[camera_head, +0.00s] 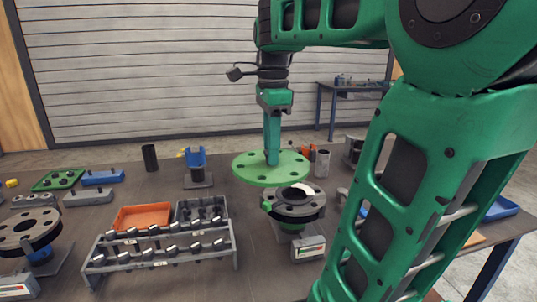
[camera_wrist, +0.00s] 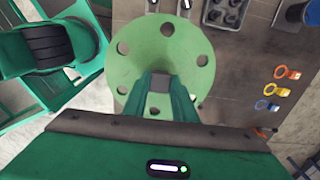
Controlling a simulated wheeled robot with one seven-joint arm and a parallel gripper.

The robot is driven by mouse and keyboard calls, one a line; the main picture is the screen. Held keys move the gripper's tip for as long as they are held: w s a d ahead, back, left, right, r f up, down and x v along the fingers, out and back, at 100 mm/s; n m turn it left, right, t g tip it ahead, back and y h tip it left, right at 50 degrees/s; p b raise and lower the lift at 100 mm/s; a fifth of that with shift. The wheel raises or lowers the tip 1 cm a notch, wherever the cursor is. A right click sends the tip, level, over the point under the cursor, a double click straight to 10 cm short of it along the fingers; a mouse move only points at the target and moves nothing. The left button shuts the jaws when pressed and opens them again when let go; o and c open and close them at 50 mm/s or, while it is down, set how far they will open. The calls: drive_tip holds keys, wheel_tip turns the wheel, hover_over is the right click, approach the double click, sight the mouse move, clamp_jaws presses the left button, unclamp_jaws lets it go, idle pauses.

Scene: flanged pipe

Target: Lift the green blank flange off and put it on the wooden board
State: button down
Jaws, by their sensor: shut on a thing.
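The green blank flange (camera_head: 250,171) is a flat round disc with bolt holes around its rim. It hangs roughly level, above and a little left of the grey pipe flange (camera_head: 297,199) in the head view. My gripper (camera_head: 272,160) points down and is shut on the middle of the disc. The wrist view shows the blank flange (camera_wrist: 137,68) below my fingers (camera_wrist: 160,88), which close on a small grey part at its centre. A piece of the wooden board (camera_head: 470,236) may show behind my arm at the right; most of it is hidden.
A bolt rack (camera_head: 165,258) and an orange tray (camera_head: 142,216) stand left of the pipe. Another flange (camera_head: 25,228) stands at the far left. A blue tray (camera_head: 502,208) lies at the right edge. My arm hides much of the right side.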

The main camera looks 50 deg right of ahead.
drive_tip(key=shift+r, duration=1.3)
